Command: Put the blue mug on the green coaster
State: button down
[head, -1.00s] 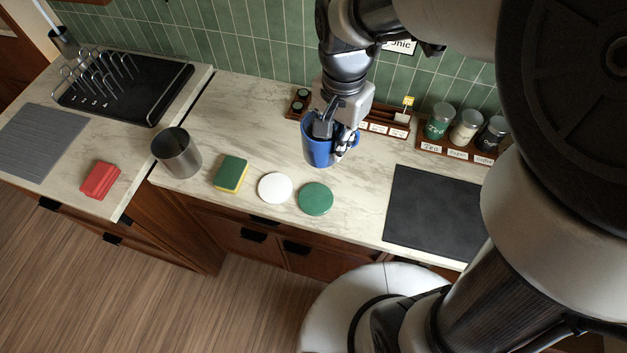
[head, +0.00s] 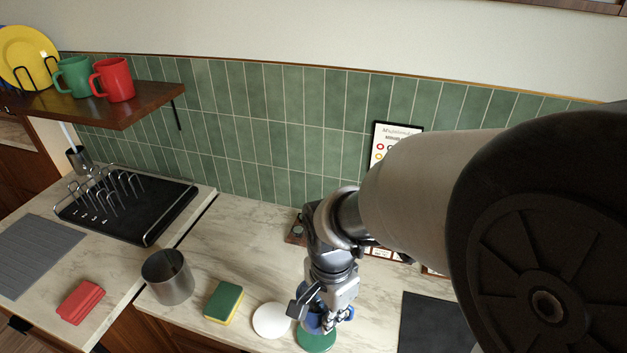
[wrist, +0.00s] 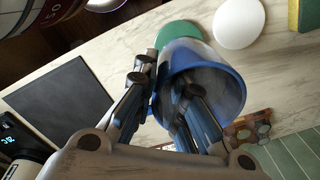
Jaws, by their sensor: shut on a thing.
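The blue mug (head: 310,325) is held in my gripper (head: 324,316), mostly hidden behind it in the head view. In the wrist view my gripper (wrist: 165,88) has one finger inside the blue mug (wrist: 232,82) and the other outside, shut on its wall. The green coaster (head: 317,343) shows just below the mug in the head view. In the wrist view the green coaster (wrist: 178,31) is partly hidden behind the mug. I cannot tell whether the mug touches the coaster.
A white coaster (head: 271,321) lies close to the left of the green one. Further left are a sponge (head: 223,301), a metal canister (head: 167,277) and a red block-like item (head: 80,302). A black mat (head: 438,325) lies right. A wooden rack (head: 296,229) stands behind.

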jog(key=shift+f+b, duration=1)
jog(key=shift+f, duration=2.2)
jog(key=shift+f, duration=0.2)
jog(key=c, duration=1.7)
grip_release()
jog(key=shift+o, duration=0.2)
jog(key=shift+r, duration=0.1)
notch_tip(320, 180, up, 12)
jog(key=p, duration=0.4)
jog(key=s+d+r+n+t, duration=0.4)
jog(key=s+d+r+n, duration=0.5)
jog(key=s+r+n, duration=0.1)
jog(key=shift+s+r+n+t, duration=0.2)
jog(key=shift+r+n+t, duration=0.1)
jog(key=shift+r+n, duration=0.25)
